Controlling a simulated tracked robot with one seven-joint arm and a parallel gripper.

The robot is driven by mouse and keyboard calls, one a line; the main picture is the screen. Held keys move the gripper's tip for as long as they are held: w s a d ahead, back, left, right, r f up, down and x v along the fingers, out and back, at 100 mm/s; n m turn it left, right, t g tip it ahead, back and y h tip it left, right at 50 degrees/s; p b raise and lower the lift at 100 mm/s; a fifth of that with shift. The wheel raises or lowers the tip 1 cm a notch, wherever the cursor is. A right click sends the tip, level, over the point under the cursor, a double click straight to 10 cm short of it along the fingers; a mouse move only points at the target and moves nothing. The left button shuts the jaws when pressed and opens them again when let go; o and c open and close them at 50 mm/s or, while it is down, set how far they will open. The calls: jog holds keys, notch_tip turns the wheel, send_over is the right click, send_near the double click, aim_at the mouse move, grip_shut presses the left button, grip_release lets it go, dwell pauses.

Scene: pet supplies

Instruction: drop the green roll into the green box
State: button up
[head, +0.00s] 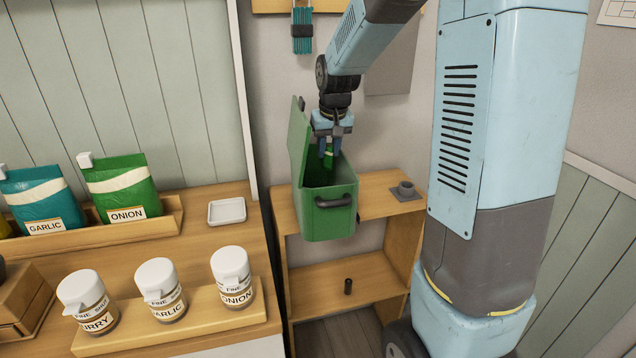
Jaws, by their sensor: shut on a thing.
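The green box (328,222) stands on the top of a wooden shelf unit with its lid raised on the left side. A dark handle is on its front wall. My gripper (329,153) points down at the mouth of the box. The roll's lower end and the floor of the box are hidden or too dark to make out.
Labelled jars (168,290), seed bags (120,190) and a white dish (227,211) are on the left counter.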

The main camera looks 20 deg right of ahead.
jog(key=shift+f, duration=0.45)
jog(key=o, duration=1.1)
jog(key=shift+r, duration=0.1)
jog(key=v, duration=1.3)
jog(key=shift+s+r, duration=0.15)
jog(key=shift+r, duration=0.05)
